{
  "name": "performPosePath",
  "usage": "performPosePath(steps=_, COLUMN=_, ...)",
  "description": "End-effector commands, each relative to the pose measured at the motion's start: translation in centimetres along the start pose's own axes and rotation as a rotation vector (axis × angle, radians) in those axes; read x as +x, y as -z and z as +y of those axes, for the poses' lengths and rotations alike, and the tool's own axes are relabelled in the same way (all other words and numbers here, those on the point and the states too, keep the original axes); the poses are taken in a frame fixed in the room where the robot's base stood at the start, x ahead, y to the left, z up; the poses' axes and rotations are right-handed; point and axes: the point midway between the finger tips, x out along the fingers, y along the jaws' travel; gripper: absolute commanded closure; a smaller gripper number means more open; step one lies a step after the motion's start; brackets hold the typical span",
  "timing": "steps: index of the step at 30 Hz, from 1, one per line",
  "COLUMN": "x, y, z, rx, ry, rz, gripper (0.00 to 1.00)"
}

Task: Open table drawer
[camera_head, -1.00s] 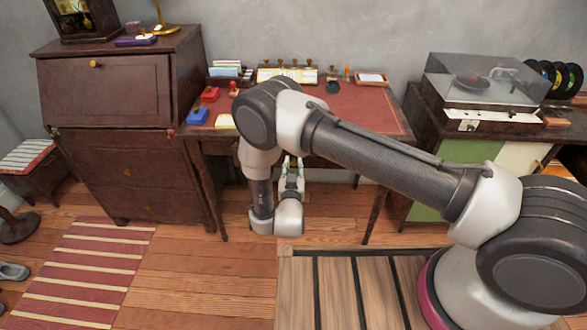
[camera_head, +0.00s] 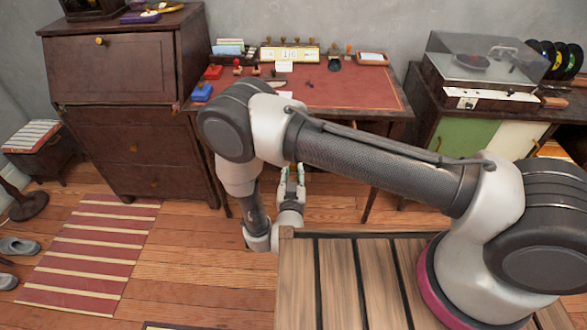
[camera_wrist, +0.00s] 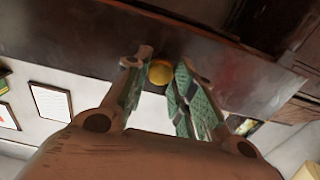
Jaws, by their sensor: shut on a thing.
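The brown wooden table (camera_head: 375,92) with a red top stands against the back wall in the head view. My gripper (camera_head: 291,172) is low at the table's front, partly hidden by my arm. In the wrist view, the two green-padded fingers of my gripper (camera_wrist: 161,88) are shut on a round gold knob (camera_wrist: 160,73). The knob sits on a dark brown drawer front (camera_wrist: 205,70). My arm hides most of the table's front edge in the head view, so I cannot tell how far out the drawer is.
A dark writing cabinet (camera_head: 110,85) stands left of the table. A record player (camera_head: 485,65) sits on a cabinet at the right. Stamps, cards and a calendar (camera_head: 290,54) lie on the table top. The striped rug (camera_head: 85,255) and wooden floor at the left are open.

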Motion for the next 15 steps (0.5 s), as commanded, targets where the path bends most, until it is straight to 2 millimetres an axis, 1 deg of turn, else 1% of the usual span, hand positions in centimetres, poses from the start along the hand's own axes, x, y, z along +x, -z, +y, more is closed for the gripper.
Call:
performPosePath(steps=7, x=0.01, y=0.02, z=-0.02, rx=0.001, ry=0.000, rz=0.001, gripper=1.00)
performPosePath(steps=8, x=0.01, y=0.02, z=-0.02, rx=0.001, ry=0.000, rz=0.001, gripper=0.69)
performPosePath(steps=9, x=0.01, y=0.02, z=-0.02, rx=0.001, ry=0.000, rz=0.001, gripper=0.62)
performPosePath(steps=10, x=0.02, y=0.02, z=-0.02, rx=0.001, ry=0.000, rz=0.001, gripper=0.56)
performPosePath(steps=11, x=0.02, y=0.02, z=-0.01, rx=0.001, ry=0.000, rz=0.001, gripper=0.54)
performPosePath(steps=15, x=0.02, y=0.01, z=-0.01, rx=0.000, ry=0.000, rz=0.000, gripper=0.54)
